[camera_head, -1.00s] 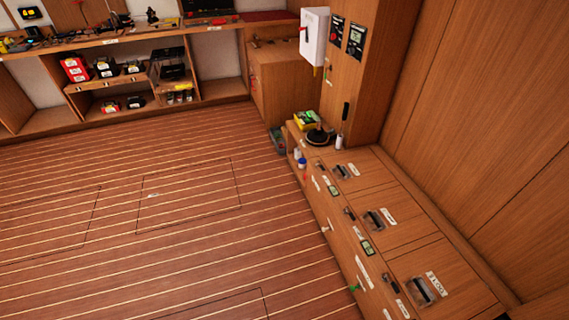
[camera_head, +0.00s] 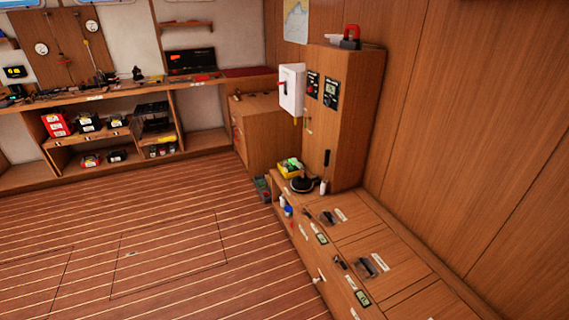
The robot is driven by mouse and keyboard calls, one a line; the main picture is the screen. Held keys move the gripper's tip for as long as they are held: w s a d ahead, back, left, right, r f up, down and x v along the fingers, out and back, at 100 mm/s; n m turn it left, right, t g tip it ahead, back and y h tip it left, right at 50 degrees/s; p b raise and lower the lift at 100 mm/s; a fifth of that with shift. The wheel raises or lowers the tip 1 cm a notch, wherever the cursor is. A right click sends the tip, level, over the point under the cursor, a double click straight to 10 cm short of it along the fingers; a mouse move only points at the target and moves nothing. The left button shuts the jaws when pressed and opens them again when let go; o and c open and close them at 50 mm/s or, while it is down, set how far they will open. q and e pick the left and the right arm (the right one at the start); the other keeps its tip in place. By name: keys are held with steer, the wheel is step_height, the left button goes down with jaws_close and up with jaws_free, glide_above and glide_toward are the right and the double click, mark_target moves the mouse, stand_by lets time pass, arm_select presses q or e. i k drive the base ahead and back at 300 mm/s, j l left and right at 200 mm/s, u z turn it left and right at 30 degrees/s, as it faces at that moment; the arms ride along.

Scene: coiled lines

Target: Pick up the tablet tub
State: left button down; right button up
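No thing in view is clearly marked as the tablet tub. A small white tub with a blue lid (camera_head: 288,211) stands in the open end of the low wooden bench at the right; it may be the tablet tub, but it is too small to tell. A second small white container (camera_head: 282,201) is beside it. Neither of my grippers is in view.
The low bench (camera_head: 345,240) with latched lids runs along the right wall to a tall cabinet (camera_head: 342,120). A yellow box (camera_head: 289,168) and a dark round object (camera_head: 304,184) sit on its far end. The striped floor (camera_head: 130,240) is clear.

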mark_target(288, 210)
steer(key=i+j+u, duration=0.4)
steer(key=i, duration=0.6)
steer(key=i+j+u, duration=0.1)
steer(key=i+u, duration=0.35)
steer(key=i, duration=0.6)
steer(key=i+j+z, duration=0.1)
steer(key=i+z, duration=0.3)
steer(key=i, duration=0.2)
steer(key=i+j+z, duration=0.4)
steer(key=i, duration=0.15)
steer(key=i+j+z, duration=0.4)
steer(key=i, duration=0.15)
steer(key=i+j+z, duration=0.4)
steer(key=j+z, duration=0.2)
steer(key=i+j+z, duration=0.25)
steer(key=j+z, duration=0.3)
steer(key=i+j+z, duration=0.1)
steer(key=j+z, duration=0.2)
steer(key=j, duration=0.2)
